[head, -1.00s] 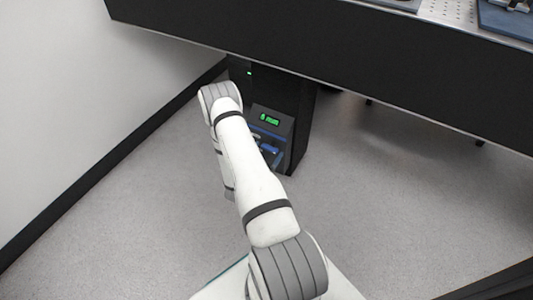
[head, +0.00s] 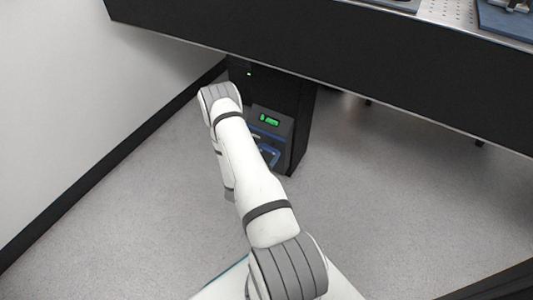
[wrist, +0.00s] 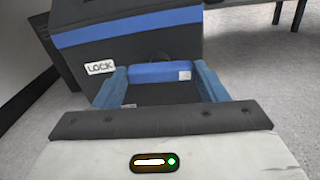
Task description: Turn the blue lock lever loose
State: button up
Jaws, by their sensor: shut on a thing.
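The blue lock lever (wrist: 160,76) lies across the front of a dark unit in the wrist view, to the right of a white LOCK label (wrist: 100,67). A small white tag sits on its right end. My gripper (wrist: 160,70) has a blue-grey finger at each end of the lever and is shut on it. The pivot behind the lever is mostly hidden.
The dark unit has a lit green display (head: 270,122), too small to read. It stands by a black pedestal (head: 303,110) under a large black-sided table (head: 330,55). A white wall (head: 60,90) is on the left. Grey floor (head: 400,200) is open to the right.

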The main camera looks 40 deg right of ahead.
jog(key=m, duration=0.4)
jog(key=shift+s, duration=0.1)
jog(key=m, duration=0.4)
jog(key=shift+m, duration=0.3)
jog(key=m+b, duration=0.1)
jog(key=m, duration=0.3)
jog(key=shift+f, duration=0.15)
jog(key=shift+m, duration=1.8)
jog(key=shift+s+m, duration=0.1)
jog(key=shift+m, duration=0.2)
jog(key=o, duration=1)
jog(key=shift+a, duration=0.1)
